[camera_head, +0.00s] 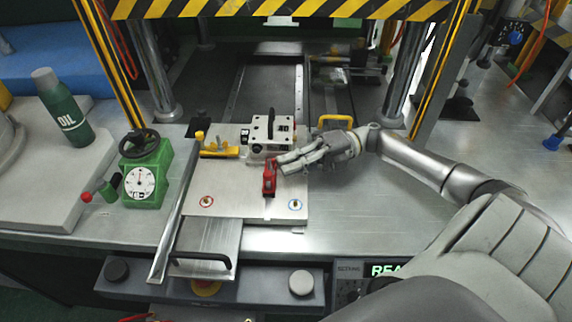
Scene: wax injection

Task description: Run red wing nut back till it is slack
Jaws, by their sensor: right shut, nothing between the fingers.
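The red wing nut (269,178) stands upright on the metal fixture plate (232,206), near the plate's middle. My right gripper (281,166) comes in from the right, with its fingertips at the upper right side of the red wing nut. Its fingers are shut with nothing held between them. Whether the fingertips touch the wing nut cannot be told at this size. The wing nut's thread is hidden. My left gripper is not in the picture.
A metal block (271,133) and a yellow clamp (219,149) sit behind the wing nut. A long metal bar (177,213) runs along the plate's left. A green gauge box (146,172) and an oil bottle (62,107) stand left. A striped beam (280,8) crosses above.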

